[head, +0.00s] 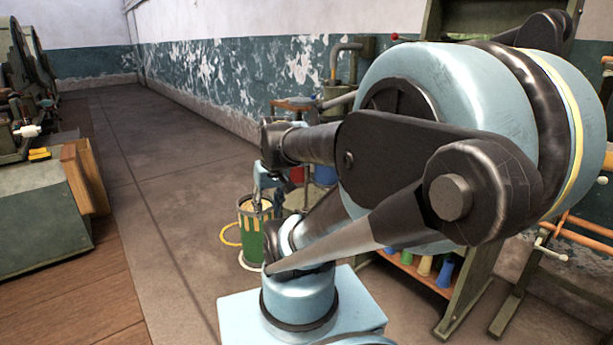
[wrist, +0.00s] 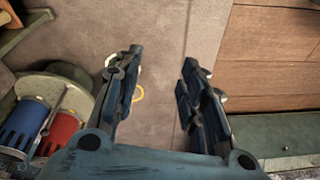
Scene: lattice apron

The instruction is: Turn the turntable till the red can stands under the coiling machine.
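My gripper (wrist: 160,72) is open and empty, its fingers pointing down over bare floor. In the head view my gripper (head: 266,178) hangs left of the machine area, partly covered by my arm. The red can (wrist: 57,132) stands beside a blue can (wrist: 20,125) on the pale green turntable (wrist: 58,82), left of my fingers and apart from them. The head view shows slivers of the red can (head: 297,174) and the blue can (head: 325,175). A grey-green machine with a bent pipe (head: 345,48), perhaps the coiling machine, stands behind; my arm hides much of it.
A green and cream striped can (head: 252,232) shows below my gripper; its support is unclear. A yellow ring (wrist: 138,94) lies on the floor. A green bench with machines (head: 35,225) stands at left. The floor aisle (head: 130,140) is clear.

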